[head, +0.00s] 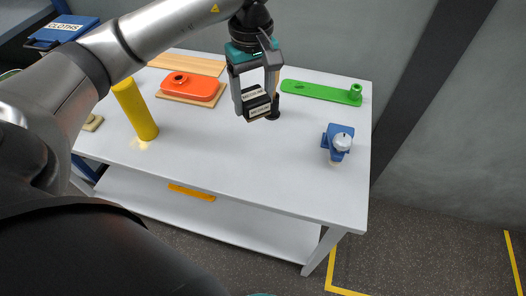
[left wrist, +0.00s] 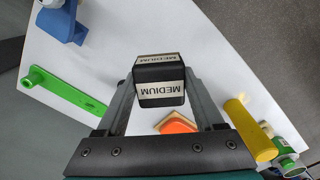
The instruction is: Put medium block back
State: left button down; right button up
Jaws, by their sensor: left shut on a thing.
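The medium block (head: 257,104) is black with white labels. My left gripper (head: 256,92) is shut on it, above the white table (head: 217,145). In the left wrist view the block (left wrist: 160,84) sits between the two fingers, and its label reads MEDIUM. A small dark round object (head: 273,114) shows just right of the block, partly hidden behind the gripper; I cannot tell what it is. My right gripper is not in view.
A green bar (head: 320,92) lies at the back right. A blue device with a white knob (head: 340,141) stands at the right. An orange plate (head: 190,87) on a wooden board and a yellow cylinder (head: 135,108) are at the left. The front middle is clear.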

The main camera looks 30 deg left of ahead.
pick_arm(q)
send_over(255, 159)
notch_tip(255, 159, down, 12)
jog(key=shift+f+b, duration=0.25)
jog(key=shift+b, duration=0.2)
jog(key=shift+f, duration=2.5)
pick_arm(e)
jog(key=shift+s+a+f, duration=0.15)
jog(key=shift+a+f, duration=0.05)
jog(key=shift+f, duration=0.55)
pick_arm(q)
jog(key=shift+f+b, duration=0.15)
jog(key=shift+b, duration=0.25)
grip_release()
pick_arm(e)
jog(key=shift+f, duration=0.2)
pick_arm(q)
jog(key=shift+d+r, duration=0.1)
jog(key=shift+r, duration=0.1)
notch_tip(255, 159, up, 12)
jog(key=shift+p, duration=0.6)
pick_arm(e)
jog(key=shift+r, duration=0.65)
